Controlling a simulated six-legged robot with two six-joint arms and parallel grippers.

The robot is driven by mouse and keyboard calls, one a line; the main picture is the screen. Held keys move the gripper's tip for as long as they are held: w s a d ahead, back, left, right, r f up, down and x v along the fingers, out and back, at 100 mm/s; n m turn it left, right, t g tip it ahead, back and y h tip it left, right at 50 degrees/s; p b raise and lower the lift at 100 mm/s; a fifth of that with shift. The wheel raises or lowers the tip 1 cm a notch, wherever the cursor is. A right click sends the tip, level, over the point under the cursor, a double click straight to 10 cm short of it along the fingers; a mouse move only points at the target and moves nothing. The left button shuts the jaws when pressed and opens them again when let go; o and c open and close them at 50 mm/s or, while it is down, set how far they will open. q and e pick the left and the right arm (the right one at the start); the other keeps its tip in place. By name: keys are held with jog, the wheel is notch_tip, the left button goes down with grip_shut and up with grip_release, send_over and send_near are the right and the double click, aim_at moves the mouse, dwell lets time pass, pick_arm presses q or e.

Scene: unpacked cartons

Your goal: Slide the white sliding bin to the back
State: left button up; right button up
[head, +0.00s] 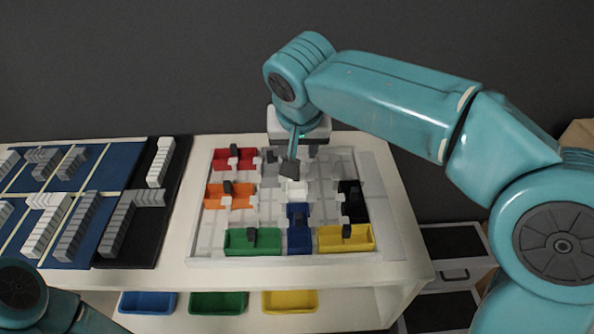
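A shallow white tray (381,230) on the table holds several coloured sliding bins with small upright handles. A small white block (294,189) shows in the middle of the tray and seems to belong to the white sliding bin, whose outline blends into the pale tray floor. My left gripper is out of view; only part of my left arm shows at the lower left.
Around the middle are the red bin (222,164), orange bin (240,202), green bin (270,244), blue bin (299,240), yellow bin (362,240) and black bin (355,210). A blue board (18,185) with grey blocks lies left. Coloured trays sit on a lower shelf.

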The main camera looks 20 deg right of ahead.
jog(key=x, duration=1.1)
jog(key=shift+w+f, duration=0.1)
jog(key=shift+f, duration=0.15)
grip_shut()
jog(key=shift+w, duration=0.15)
